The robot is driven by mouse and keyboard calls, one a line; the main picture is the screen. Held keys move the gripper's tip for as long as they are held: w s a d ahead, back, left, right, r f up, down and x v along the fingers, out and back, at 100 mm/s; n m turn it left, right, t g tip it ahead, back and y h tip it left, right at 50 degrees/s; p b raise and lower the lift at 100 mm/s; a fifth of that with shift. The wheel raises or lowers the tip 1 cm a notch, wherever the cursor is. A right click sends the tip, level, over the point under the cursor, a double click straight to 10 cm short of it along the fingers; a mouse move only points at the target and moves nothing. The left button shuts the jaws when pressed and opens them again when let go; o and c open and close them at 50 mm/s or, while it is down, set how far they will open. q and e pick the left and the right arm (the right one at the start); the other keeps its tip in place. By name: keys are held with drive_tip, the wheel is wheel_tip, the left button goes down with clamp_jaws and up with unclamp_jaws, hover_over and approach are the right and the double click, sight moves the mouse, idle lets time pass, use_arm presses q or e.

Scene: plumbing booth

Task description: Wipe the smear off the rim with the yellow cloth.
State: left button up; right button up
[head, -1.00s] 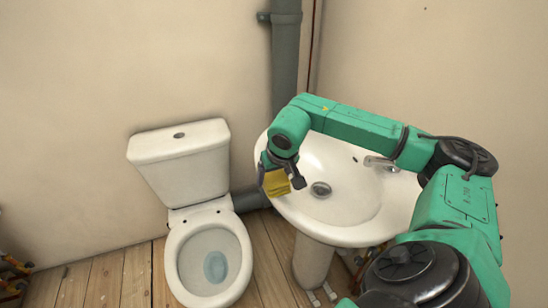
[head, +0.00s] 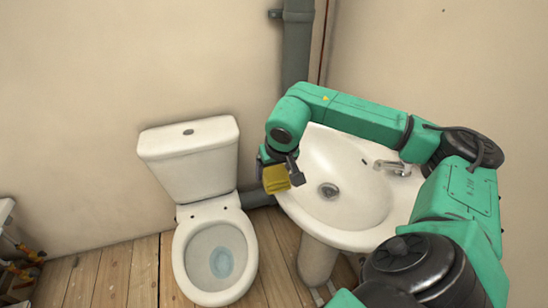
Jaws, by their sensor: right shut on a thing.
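The yellow cloth (head: 275,180) is a small folded pad held in my right gripper (head: 279,168), which is shut on it. The cloth is at the left rim of the white washbasin (head: 350,225); I cannot tell whether it touches the rim. My right arm crosses over the back of the basin and hides part of it. I see no smear on the visible part of the basin rim or on the toilet's rim (head: 181,268). My left gripper is not in view.
A white toilet (head: 190,165) with an open bowl stands left of the basin. A chrome tap (head: 390,167) is at the basin's right. A grey pipe (head: 297,50) runs up the wall. Wooden floor (head: 105,275) lies clear left of the toilet. Orange-handled tools (head: 25,262) sit at far left.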

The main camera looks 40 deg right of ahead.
wheel_tip(320, 180, up, 2)
drive_tip(key=shift+r+p, duration=0.1)
drive_tip(key=shift+p, duration=0.4)
drive_tip(key=shift+r+p, duration=1.05)
drive_tip(key=shift+r, duration=0.35)
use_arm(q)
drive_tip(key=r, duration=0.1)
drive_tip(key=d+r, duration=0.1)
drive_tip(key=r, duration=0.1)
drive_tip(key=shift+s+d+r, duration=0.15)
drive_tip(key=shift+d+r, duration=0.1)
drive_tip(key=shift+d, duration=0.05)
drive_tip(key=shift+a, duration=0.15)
